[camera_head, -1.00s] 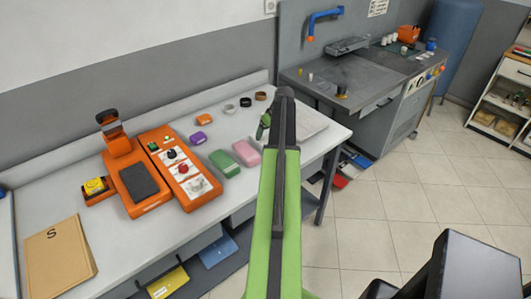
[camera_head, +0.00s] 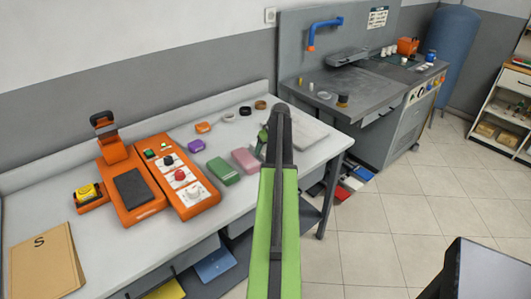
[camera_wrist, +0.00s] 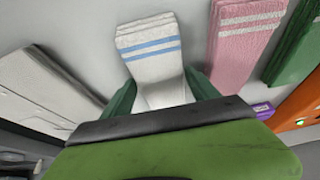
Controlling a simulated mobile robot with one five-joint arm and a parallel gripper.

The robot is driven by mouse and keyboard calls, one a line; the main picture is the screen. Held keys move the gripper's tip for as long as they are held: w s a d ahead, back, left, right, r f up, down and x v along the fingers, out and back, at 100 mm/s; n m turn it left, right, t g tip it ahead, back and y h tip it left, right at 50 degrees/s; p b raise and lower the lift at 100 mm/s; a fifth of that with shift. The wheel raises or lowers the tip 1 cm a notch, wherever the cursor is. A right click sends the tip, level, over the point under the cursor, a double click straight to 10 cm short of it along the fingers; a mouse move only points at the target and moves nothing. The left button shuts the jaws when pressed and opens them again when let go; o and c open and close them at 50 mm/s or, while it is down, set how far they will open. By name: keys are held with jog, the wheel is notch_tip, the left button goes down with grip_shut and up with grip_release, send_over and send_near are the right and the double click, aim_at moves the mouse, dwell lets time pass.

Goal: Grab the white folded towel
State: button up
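The white folded towel (camera_wrist: 150,45) with two blue stripes lies on the table in the wrist view. My gripper (camera_wrist: 162,76) has its green fingers spread on either side of the towel's near end. The fingertips are close to its sides; I cannot tell whether they touch. In the head view my gripper (camera_head: 262,139) is low over the table beside the pink towel, mostly hidden by my arm, which also hides the white towel.
A pink towel (camera_head: 245,161) and a green towel (camera_head: 223,172) lie left of my gripper; both also show right of it in the wrist view. A flat pale slab (camera_head: 303,132) lies to the right. An orange device (camera_head: 135,187) and a tan folder (camera_head: 46,262) stand further left.

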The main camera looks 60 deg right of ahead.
jog(key=c, duration=1)
